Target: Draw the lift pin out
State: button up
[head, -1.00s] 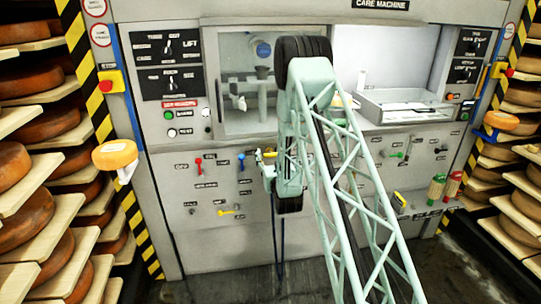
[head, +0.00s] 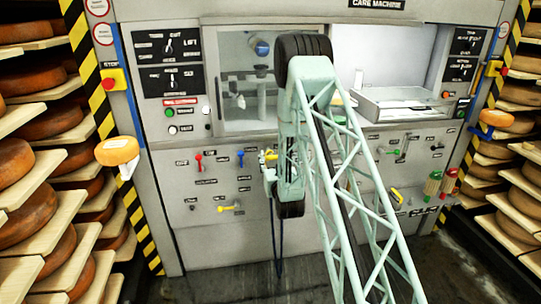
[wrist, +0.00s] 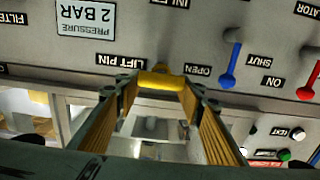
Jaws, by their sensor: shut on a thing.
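The lift pin's yellow handle (wrist: 161,81) sits beside the LIFT PIN label on the grey machine panel, which appears upside down in the wrist view. My gripper (wrist: 160,88) has its two fingers on either side of this handle, shut on it. In the head view, the gripper (head: 267,165) is at the panel front, left of my arm, with a bit of yellow (head: 268,155) showing there. The pin's shaft is hidden, so I cannot tell how far it sits in the panel.
Blue lever (wrist: 229,66) and red lever (wrist: 311,80) are near the gripper in the wrist view. A yellow lever (head: 229,208) sits lower on the panel. Shelves of cheese wheels (head: 30,213) flank the machine. A glazed chamber (head: 240,85) is above.

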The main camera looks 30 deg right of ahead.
jog(key=shift+o, duration=0.2)
jog(key=shift+s+a+f, duration=0.1)
jog(key=shift+s+a, duration=0.05)
jog(key=shift+s, duration=0.4)
jog(key=o, duration=1.2)
jog(key=shift+c, duration=0.2)
jog(key=shift+s, duration=0.1)
jog(key=v, duration=1.2)
jog(key=shift+a+r, duration=0.1)
jog(key=shift+r, duration=0.15)
